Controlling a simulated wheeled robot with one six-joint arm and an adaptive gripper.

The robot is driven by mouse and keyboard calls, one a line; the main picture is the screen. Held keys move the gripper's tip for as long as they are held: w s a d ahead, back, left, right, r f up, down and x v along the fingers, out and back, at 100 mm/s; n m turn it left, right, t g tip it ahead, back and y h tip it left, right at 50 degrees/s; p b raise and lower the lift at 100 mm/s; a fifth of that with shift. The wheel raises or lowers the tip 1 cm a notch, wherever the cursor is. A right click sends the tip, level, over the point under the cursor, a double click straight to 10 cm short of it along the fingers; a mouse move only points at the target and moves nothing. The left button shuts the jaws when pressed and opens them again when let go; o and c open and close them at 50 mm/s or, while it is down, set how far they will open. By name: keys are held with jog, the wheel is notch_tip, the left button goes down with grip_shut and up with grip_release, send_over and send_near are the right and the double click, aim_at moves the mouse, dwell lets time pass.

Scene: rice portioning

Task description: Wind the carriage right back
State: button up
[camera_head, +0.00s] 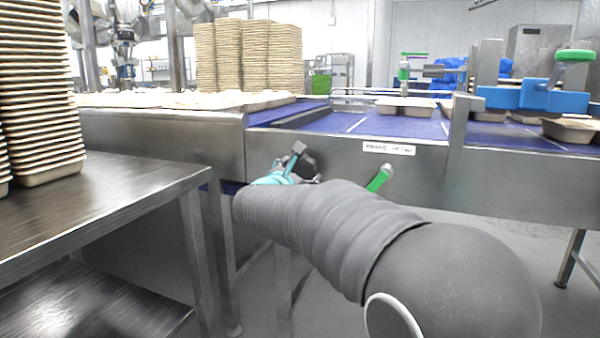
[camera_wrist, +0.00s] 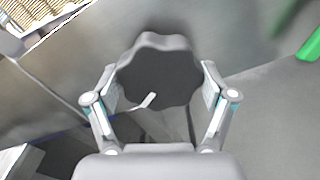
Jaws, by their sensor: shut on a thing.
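A dark lobed knob (camera_wrist: 158,72) fills the space between my fingers in the wrist view, with a small white pointer mark on its face. My gripper (camera_wrist: 160,88) is shut on the knob, one finger at each side of its rim. In the head view my gripper (camera_head: 292,168) is at the front side of the conveyor frame, and the knob (camera_head: 309,166) shows partly behind it. A blue block with a green handle (camera_head: 535,95) sits over the belt at the right; I cannot tell whether it is the carriage.
A green lever (camera_head: 380,178) sticks out right of the knob, below a white label (camera_head: 389,148). Trays (camera_head: 405,106) lie on the blue belt (camera_head: 350,122). A steel table (camera_head: 110,205) with stacked trays (camera_head: 40,95) stands at the left. Open floor shows at the lower right.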

dwell(0.3)
jog(key=shift+m, duration=1.7)
jog(key=m, duration=0.3)
jog(key=o, duration=0.9)
jog(key=shift+s, duration=0.1)
jog(key=shift+v, duration=2.95)
